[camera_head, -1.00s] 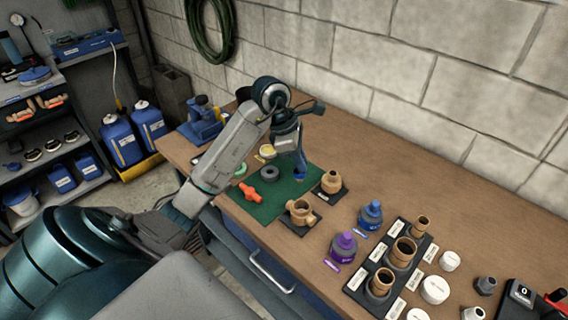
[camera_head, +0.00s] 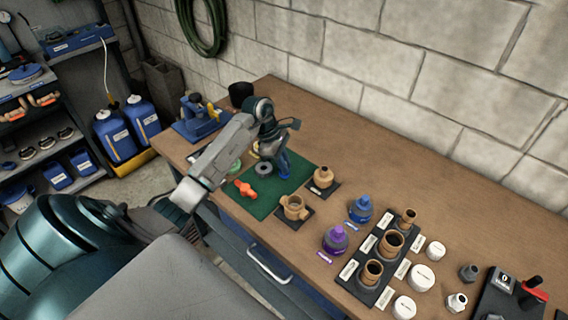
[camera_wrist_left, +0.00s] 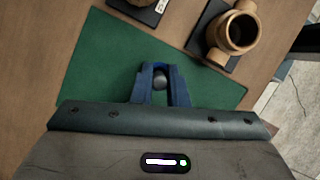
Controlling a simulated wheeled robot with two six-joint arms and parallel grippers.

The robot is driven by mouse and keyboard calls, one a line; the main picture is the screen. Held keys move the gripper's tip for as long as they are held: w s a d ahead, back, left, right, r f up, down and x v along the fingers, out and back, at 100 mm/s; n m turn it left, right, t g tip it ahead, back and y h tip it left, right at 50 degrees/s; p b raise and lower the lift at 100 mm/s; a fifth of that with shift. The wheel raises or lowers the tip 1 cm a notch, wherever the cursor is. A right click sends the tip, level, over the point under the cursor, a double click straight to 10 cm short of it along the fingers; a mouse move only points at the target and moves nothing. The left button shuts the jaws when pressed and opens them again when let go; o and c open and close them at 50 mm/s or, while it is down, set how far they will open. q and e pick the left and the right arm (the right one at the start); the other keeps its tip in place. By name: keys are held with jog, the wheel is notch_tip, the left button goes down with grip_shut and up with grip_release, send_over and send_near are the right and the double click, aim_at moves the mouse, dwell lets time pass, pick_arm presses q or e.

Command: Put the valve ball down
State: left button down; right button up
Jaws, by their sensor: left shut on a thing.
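The valve ball (camera_wrist_left: 159,82) is a small grey ball between the blue fingertips of my left gripper (camera_wrist_left: 160,84) in the left wrist view. The gripper is shut on it, over the green mat (camera_wrist_left: 100,70). In the head view, my left gripper (camera_head: 284,172) points down over the right part of the green mat (camera_head: 262,207), and the ball is hidden there. I cannot tell whether the ball touches the mat. My right gripper is not in view.
A red-orange handle (camera_head: 245,188) and a dark ring (camera_head: 263,168) lie on the mat. A brass valve body (camera_head: 294,207) and a brass fitting (camera_head: 323,177) stand on dark plates to its right.

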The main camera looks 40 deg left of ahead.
pick_arm(q)
jog(key=shift+f, duration=0.85)
jog(key=shift+f, duration=0.1)
jog(key=shift+f, duration=0.15)
jog(key=c, duration=1.4)
grip_release()
jog(key=shift+c, duration=0.2)
